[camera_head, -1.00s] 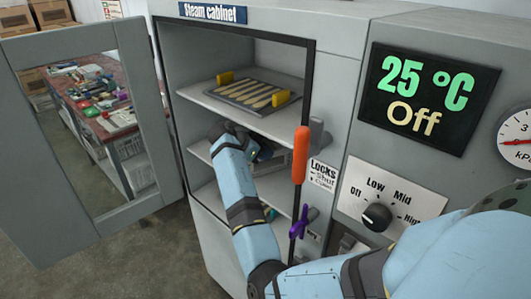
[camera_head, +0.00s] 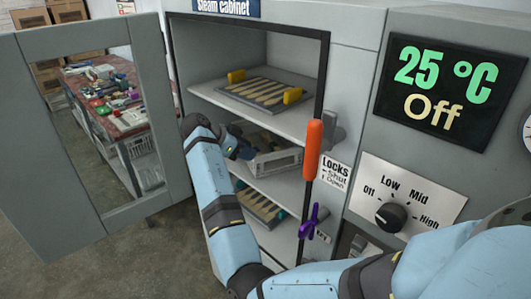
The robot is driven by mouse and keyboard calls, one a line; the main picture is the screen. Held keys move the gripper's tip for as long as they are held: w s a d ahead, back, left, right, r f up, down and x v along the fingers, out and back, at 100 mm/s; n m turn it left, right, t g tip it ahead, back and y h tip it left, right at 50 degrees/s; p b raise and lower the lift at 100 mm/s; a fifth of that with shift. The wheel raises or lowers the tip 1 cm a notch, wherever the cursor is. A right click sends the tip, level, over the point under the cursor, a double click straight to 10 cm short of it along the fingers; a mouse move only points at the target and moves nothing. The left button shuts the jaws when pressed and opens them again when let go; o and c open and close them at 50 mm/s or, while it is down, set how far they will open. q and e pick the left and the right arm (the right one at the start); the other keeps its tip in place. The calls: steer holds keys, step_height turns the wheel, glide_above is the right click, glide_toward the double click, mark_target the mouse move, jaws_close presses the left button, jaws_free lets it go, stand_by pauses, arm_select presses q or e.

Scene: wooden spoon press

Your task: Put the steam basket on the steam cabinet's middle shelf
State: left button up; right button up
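The steam cabinet (camera_head: 345,75) stands with its door swung open to the left. A grey basket (camera_head: 282,161) with items inside, which looks like the steam basket, sits on the middle shelf (camera_head: 272,184). My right arm comes in from the lower right and bends up to the cabinet opening. My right gripper (camera_head: 236,149) is at the basket's left end. It is small, dark and partly hidden by my wrist, so whether it is open or touches the basket cannot be told. My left gripper is not in view.
A tray of wooden spoons with yellow handles (camera_head: 293,95) lies on the upper shelf. Another spoon tray (camera_head: 256,207) with green handles lies on the lower shelf. The open door (camera_head: 70,215) stands left of my arm. An orange handle (camera_head: 313,150) and purple clamp (camera_head: 308,222) edge the opening's right side.

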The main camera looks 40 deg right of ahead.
steer(key=w+a+b, duration=0.1)
steer(key=w+a, duration=0.1)
steer(key=a, duration=0.4)
steer(key=shift+a, duration=0.15)
stand_by(0.3)
